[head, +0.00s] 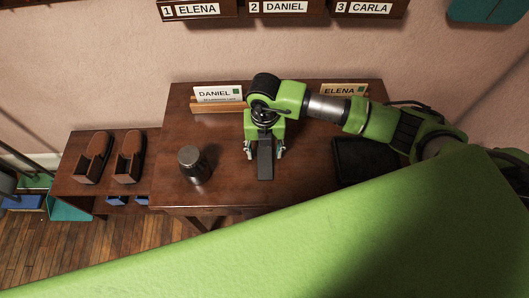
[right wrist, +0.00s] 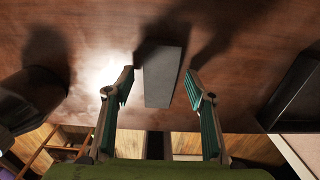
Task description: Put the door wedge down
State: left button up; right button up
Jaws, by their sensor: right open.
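The door wedge (head: 265,160) is a dark grey, long block on the brown wooden table (head: 225,183). In the right wrist view the wedge (right wrist: 164,75) appears to lie on the tabletop, its long side pointing away from my gripper. My right gripper (head: 264,150) is open above the table at the wedge. In the right wrist view its two fingers (right wrist: 160,87) stand on either side of the wedge, with a gap visible on both sides. My left gripper is in neither view.
A dark metal cup (head: 194,166) stands left of the wedge. A black tray-like object (head: 362,160) lies to the right. Name cards for DANIEL (head: 218,95) and ELENA (head: 343,90) stand at the back. A lower bench with brown shoes (head: 130,158) is at left.

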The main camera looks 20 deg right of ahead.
jog(key=shift+f, duration=0.45)
jog(key=c, duration=1.3)
jog(key=shift+r, duration=0.1)
